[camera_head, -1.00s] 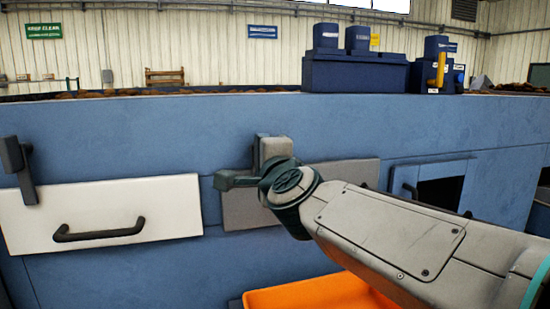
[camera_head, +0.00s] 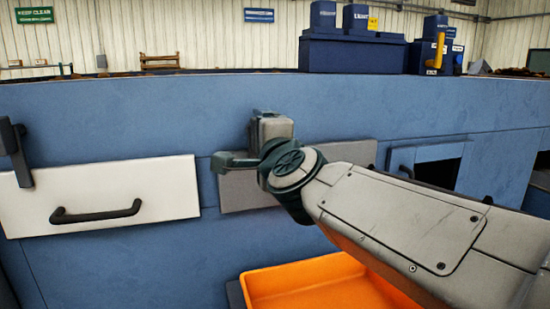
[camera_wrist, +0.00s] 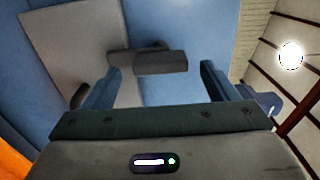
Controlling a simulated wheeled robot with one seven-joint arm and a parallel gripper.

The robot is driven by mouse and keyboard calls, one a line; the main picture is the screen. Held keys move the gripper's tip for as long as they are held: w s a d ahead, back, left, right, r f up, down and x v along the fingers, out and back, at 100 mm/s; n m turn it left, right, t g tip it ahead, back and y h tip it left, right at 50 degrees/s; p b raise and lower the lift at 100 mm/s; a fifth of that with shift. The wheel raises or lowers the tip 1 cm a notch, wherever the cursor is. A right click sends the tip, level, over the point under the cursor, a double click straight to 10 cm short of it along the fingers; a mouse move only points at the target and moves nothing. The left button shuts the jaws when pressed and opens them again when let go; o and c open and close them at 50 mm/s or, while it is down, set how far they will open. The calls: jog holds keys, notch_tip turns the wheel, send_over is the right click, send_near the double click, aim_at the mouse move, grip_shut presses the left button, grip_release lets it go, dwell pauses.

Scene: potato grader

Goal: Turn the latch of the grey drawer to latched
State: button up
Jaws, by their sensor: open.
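The grey drawer (camera_head: 243,190) is set in the blue panel, its front partly covered by the end of my arm in the head view. In the wrist view its front (camera_wrist: 62,50) fills the left side. The dark grey latch (camera_wrist: 160,63) lies ahead of my gripper (camera_wrist: 161,70), in the gap between the two spread fingers. Its bar runs from the blue panel onto the edge of the drawer front. The gripper is open, with no clear contact on the latch. In the head view the fingertips are hidden and the latch cannot be made out clearly.
A white drawer (camera_head: 150,185) with a black handle and its own dark latch (camera_head: 18,155) is to the left. An orange bin (camera_head: 310,285) stands below my arm. A dark opening (camera_head: 438,176) is to the right. Blue boxes (camera_head: 350,52) stand behind the panel's top edge.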

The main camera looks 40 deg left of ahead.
jog(key=b+v, duration=0.3)
jog(key=v, duration=0.9)
jog(key=w+d+f+n+h+p, duration=0.2)
jog(key=w+d+f+h, duration=0.15)
jog(key=d+f, duration=0.3)
jog(key=w+d+f+n+g+h+p, duration=0.1)
jog(key=w+d+f+h, duration=0.3)
jog(key=d, duration=0.4)
jog(key=w+d+f+n+h+p, duration=0.2)
jog(key=w+d+f, duration=0.2)
jog(key=d+f, duration=0.35)
jog(key=s+d+f+g+h, duration=0.2)
jog(key=s+d+f, duration=0.1)
jog(key=d, duration=0.4)
jog(key=s+d+f+n+g+h+p, duration=0.1)
jog(key=s+d+f+g, duration=0.1)
jog(key=d, duration=0.6)
jog(key=s+d+f+g+h+p, duration=0.1)
jog(key=s+d+f+h, duration=0.1)
jog(key=s+d+f, duration=0.2)
jog(key=d+f, duration=0.2)
jog(key=d, duration=0.1)
jog(key=shift+d+f+g+h, duration=0.3)
jog(key=shift+d+g+h, duration=0.05)
jog(key=shift+g, duration=0.05)
